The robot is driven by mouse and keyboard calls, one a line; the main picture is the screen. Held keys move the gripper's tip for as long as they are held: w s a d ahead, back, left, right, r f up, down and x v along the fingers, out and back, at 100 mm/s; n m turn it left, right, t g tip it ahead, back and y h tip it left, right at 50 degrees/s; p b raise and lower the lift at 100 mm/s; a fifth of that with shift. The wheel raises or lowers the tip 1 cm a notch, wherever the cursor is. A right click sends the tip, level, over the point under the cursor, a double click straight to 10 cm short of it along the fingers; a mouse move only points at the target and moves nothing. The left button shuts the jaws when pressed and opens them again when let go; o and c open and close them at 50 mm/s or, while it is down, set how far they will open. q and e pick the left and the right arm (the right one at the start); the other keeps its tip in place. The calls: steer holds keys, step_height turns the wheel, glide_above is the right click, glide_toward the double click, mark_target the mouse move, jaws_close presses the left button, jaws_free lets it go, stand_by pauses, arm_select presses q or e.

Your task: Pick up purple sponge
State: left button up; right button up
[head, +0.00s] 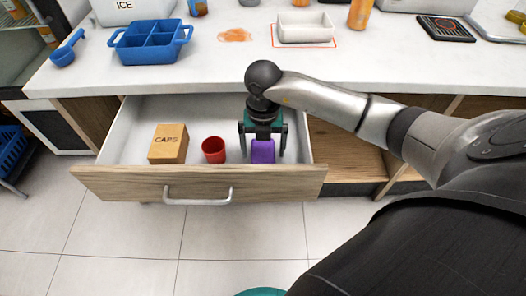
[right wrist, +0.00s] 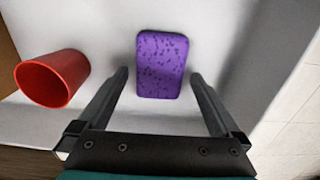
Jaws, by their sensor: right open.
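The purple sponge (head: 262,152) lies in the open drawer, near its right end. In the right wrist view the sponge (right wrist: 162,65) lies flat on the white drawer floor, speckled with dark spots. My right gripper (head: 263,157) reaches down into the drawer over the sponge. Its two fingers (right wrist: 158,75) are apart, one on each side of the sponge's near end, with nothing between them held. I cannot tell the exact height of the fingertips above the drawer floor. My left gripper is not in view.
The open drawer (head: 130,182) also holds a red cup (head: 213,150), left of the sponge, and a CAPS box (head: 168,143). The drawer's right wall is close to my gripper. On the counter (head: 215,75) above stand a blue caddy (head: 150,42) and a white tray (head: 304,27).

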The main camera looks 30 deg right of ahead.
steer(key=c, duration=1.2)
steer(key=shift+c, duration=0.2)
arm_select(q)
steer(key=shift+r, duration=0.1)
arm_select(e)
steer(key=shift+r, duration=0.1)
steer(key=shift+r, duration=0.2)
steer(key=shift+r+p, duration=0.45)
steer(key=shift+r, duration=0.25)
step_height(320, 180, up, 9)
steer(key=p, duration=0.3)
step_height(320, 180, up, 8)
steer(key=p, duration=0.3)
glide_above(263, 152)
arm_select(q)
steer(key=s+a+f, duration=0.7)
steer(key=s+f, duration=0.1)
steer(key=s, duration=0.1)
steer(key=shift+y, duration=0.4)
arm_select(e)
steer(key=shift+r, duration=0.5)
